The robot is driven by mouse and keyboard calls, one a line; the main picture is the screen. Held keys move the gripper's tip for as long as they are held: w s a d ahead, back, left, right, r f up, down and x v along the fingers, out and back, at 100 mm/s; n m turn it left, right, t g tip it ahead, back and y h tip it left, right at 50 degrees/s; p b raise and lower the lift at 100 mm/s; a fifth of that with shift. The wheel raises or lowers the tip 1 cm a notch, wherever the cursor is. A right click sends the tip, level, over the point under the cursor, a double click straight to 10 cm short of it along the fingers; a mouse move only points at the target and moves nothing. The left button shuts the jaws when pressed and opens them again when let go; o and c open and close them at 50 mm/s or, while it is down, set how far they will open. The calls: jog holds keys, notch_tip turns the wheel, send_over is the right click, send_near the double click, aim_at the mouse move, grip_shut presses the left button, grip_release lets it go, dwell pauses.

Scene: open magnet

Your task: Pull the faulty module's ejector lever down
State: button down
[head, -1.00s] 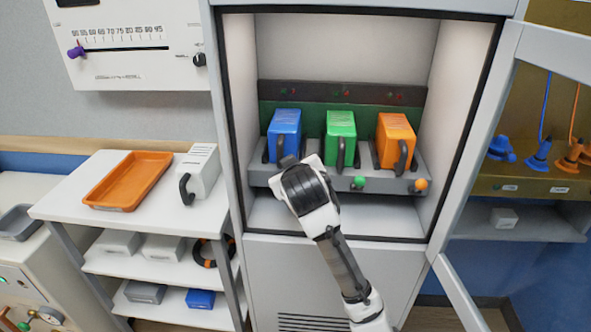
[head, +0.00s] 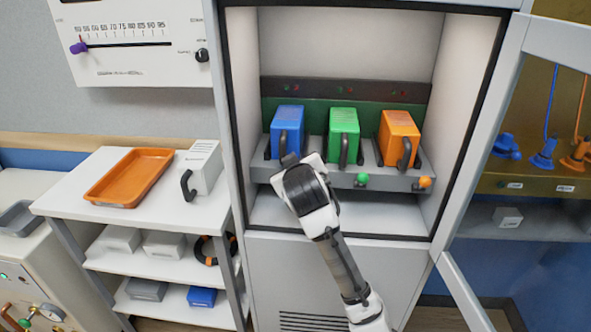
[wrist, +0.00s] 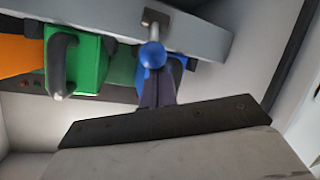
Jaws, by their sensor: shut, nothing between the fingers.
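A blue module (head: 287,124), a green module (head: 343,128) and an orange module (head: 399,132) stand in a row on a grey shelf in the open cabinet. A green-knobbed lever (head: 361,180) and an orange-knobbed lever (head: 424,182) stick out of the shelf front. The blue-knobbed lever (wrist: 152,55) shows in the wrist view; my gripper hides it in the head view. My gripper (head: 289,160) is in front of the blue module. Its shut, empty fingers (wrist: 156,93) are close to the blue knob; I cannot tell if they touch. Small red and green lights do not clearly show which module is faulty.
The cabinet's glazed door (head: 487,130) stands open at the right. At the left, a white cart (head: 75,190) bears an orange tray (head: 128,178) and a light grey module (head: 201,166). The cabinet floor below the shelf is clear.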

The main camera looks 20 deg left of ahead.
jog(key=shift+s+d+f+t+y+b, duration=0.1)
jog(key=shift+s+f+t+y+b, duration=0.35)
jog(key=shift+b, duration=0.95)
notch_tip(320, 180, down, 7)
jog(key=s+d+n+t+y+b, duration=0.1)
jog(key=t+y+b, duration=0.3)
jog(key=b, duration=1.9)
jog(key=s+n+t, duration=0.1)
jog(key=t, duration=0.3)
jog(key=shift+s, duration=0.4)
jog(key=shift+r, duration=0.1)
